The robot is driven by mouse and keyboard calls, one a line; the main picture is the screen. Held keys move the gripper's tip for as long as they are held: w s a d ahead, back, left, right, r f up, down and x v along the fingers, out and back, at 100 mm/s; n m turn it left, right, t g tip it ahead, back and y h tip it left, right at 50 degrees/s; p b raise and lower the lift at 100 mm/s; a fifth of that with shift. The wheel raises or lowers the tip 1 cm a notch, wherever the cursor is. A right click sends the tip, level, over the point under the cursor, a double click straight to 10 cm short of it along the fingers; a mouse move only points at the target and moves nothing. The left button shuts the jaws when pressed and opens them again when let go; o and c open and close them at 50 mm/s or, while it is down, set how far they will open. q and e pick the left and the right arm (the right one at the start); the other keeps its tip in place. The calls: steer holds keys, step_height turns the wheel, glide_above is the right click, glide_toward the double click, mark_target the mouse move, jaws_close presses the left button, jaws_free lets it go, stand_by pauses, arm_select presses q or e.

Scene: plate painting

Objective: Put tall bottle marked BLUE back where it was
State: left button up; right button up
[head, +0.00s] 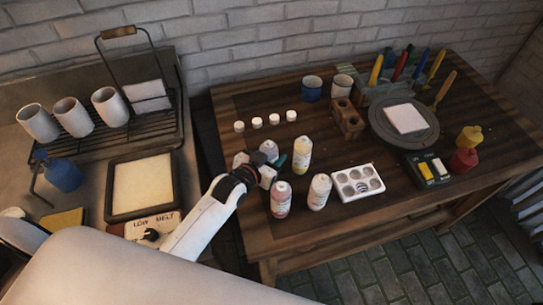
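My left gripper (262,166) reaches in over the near left part of the wooden table, beside a pale grey-violet bottle (269,148). This bottle is partly hidden by the gripper, and I cannot tell if the fingers press on it. A yellow-labelled bottle (302,154) stands upright just right of it. A red-tinted bottle (281,200) and a pale bottle with an orange-tinted label (319,191) stand upright closer to the front edge. The label words are too small to read, so I cannot confirm which is marked BLUE. My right gripper is out of view.
Several small white caps (257,122) stand behind the bottles. A white paint palette (357,183) lies right of them, with a wooden holder (347,118) and turntable (376,129) beyond. At left are a wire rack (143,128) with cups, a wax tray (111,200) and a blue bottle (62,175).

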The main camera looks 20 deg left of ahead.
arm_select(q)
steer(key=shift+f, duration=0.15)
steer(key=shift+o, duration=1.3)
steer(key=shift+f, duration=0.15)
steer(key=o, duration=0.5)
steer(key=shift+c, duration=0.2)
steer(key=shift+s+r, duration=0.15)
steer(key=shift+r, duration=0.1)
steer(key=v, duration=1.1)
steer(key=shift+s+r, duration=0.2)
steer(key=shift+s, duration=0.05)
steer(key=shift+s+a, duration=0.1)
